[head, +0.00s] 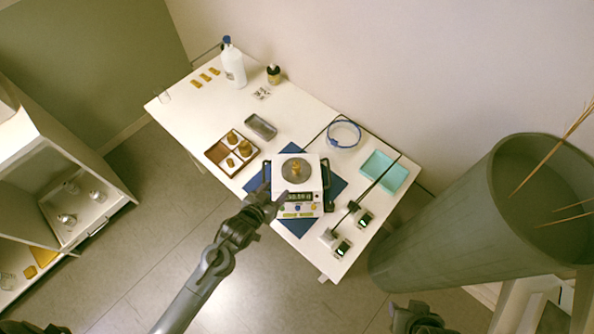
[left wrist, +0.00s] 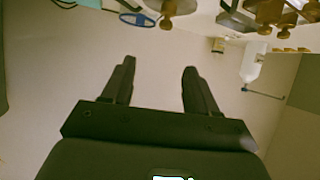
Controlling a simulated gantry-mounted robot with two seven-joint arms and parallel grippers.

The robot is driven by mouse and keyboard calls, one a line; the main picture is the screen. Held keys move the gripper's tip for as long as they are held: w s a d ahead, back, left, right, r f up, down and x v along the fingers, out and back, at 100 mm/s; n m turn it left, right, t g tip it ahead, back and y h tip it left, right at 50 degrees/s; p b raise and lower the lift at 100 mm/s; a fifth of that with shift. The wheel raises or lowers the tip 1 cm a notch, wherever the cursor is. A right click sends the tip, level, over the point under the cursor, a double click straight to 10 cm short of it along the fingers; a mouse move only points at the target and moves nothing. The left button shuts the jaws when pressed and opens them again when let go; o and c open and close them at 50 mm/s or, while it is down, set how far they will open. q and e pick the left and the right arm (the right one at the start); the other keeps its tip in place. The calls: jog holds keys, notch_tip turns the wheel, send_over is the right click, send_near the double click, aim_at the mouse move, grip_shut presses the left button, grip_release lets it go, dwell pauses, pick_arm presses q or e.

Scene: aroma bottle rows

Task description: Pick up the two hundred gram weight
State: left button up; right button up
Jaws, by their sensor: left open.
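Several brass weights (head: 245,149) sit in a brown tray with white compartments (head: 215,153); another brass weight (head: 295,169) stands on the round pan of the scale (head: 297,209). I cannot read any marking, so I cannot tell which is the two hundred gram one. My left gripper (head: 274,194) is open and empty, at the scale's front left in the head view. The left wrist view shows its two fingers apart (left wrist: 160,67), with one brass weight (left wrist: 168,9) beyond them and more weights (left wrist: 270,14) at upper right. A dark part of my right arm shows at the bottom; its fingers are unclear.
The scale stands on a blue mat (head: 334,184). Around it are a grey metal tray (head: 261,127), a glass dish with a blue rim (head: 343,134), a teal tray (head: 391,177) and two small devices. A white bottle (head: 233,68) stands at the back.

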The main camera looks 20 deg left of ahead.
pick_arm(q)
jog(key=b, duration=0.6)
send_near(295, 168)
jog(key=shift+w+f+t+b, duration=0.35)
jog(key=shift+w+t+b, duration=0.05)
jog(key=shift+t, duration=0.1)
jog(key=x, duration=0.4)
jog(key=shift+w+d, duration=0.1)
jog(key=shift+w, duration=0.3)
jog(key=shift+w+f+b, duration=0.4)
jog(key=shift+w+f, duration=0.05)
jog(key=shift+w, duration=0.15)
jog(key=shift+b+x, duration=0.3)
jog(key=shift+x, duration=1.75)
jog(key=shift+f, duration=0.15)
pick_arm(e)
notch_tip(295, 168, down, 10)
jog(key=shift+w+a+f, duration=0.2)
jog(key=shift+w+f, duration=0.05)
jog(key=shift+w, duration=0.05)
pick_arm(q)
jog(key=shift+c, duration=0.2)
